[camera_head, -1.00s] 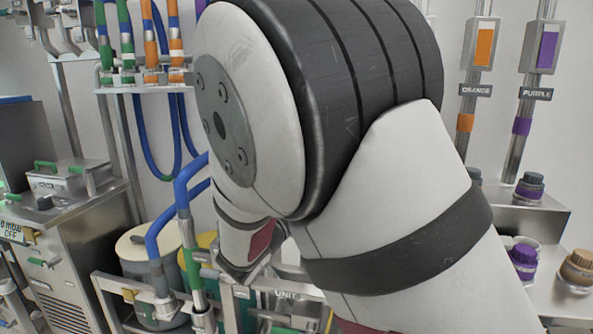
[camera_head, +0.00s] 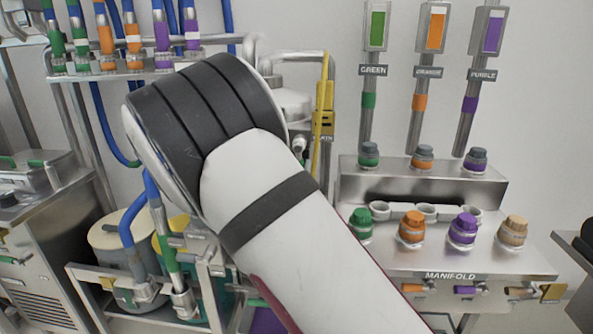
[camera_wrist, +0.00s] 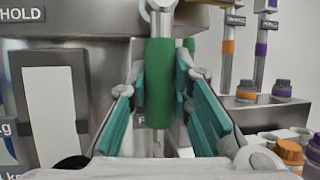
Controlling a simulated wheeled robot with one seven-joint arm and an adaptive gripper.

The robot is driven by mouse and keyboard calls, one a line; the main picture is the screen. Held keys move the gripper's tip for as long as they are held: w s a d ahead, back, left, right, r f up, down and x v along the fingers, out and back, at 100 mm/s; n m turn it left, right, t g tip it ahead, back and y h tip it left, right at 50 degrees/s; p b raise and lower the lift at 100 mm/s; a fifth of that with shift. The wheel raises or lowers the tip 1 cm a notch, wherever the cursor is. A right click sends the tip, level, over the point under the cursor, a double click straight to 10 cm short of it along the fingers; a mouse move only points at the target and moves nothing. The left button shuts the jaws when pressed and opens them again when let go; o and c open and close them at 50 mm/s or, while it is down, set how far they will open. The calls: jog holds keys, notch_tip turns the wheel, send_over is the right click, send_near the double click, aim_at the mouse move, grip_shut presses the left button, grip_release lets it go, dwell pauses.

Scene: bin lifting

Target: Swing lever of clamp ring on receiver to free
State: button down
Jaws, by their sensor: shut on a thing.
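In the wrist view my gripper (camera_wrist: 161,88) has its two teal-padded fingers on either side of a green upright grip (camera_wrist: 159,70). It is shut on this grip, which looks like a lever handle. Metal fittings show at the top of the grip. A steel body (camera_wrist: 108,55) stands right behind it and may be the receiver. The clamp ring cannot be made out clearly. In the head view my own arm hides my gripper and the green grip. Part of a steel vessel (camera_head: 290,105) shows behind the arm.
The manifold (camera_head: 440,262) with coloured caps stands at the right. Green, orange and purple labelled pipes rise behind it. A yellow fitting (camera_head: 323,122) is beside my arm. A cart with drums (camera_head: 115,250) and a steel cabinet (camera_head: 40,240) stand at the left.

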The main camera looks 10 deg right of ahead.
dwell(0.4)
jog(key=c, duration=1.4)
grip_release()
jog(key=shift+c, duration=0.2)
jog(key=v, duration=1.2)
jog(key=shift+d, duration=0.1)
